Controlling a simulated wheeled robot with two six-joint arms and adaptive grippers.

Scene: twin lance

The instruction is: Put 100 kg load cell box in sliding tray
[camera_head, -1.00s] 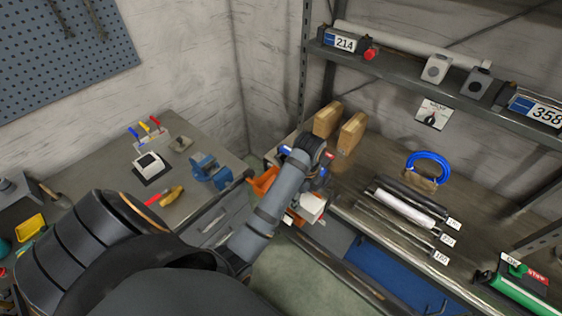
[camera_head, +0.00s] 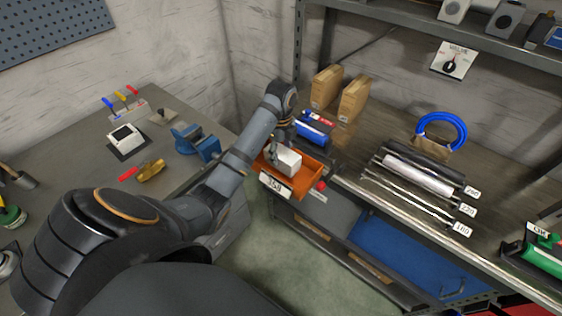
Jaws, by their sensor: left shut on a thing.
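A small white box (camera_head: 288,163), which I take to be the load cell box, is held by my left gripper (camera_head: 279,148), whose arm reaches in from the left. The gripper is shut on the box from above, and its fingers are small and partly hidden. The orange tray (camera_head: 308,181) has a white number label on its front. The box appears within the tray's outline, but I cannot tell whether it touches the tray floor. No writing on the box is readable. My right gripper is not in view.
A blue cylinder (camera_head: 313,131) lies just behind the tray. Brown blocks (camera_head: 353,100) stand farther back on the shelf. Labelled rods (camera_head: 415,190) lie to the right. A workbench (camera_head: 95,175) with a blue vise (camera_head: 197,141) is at the left.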

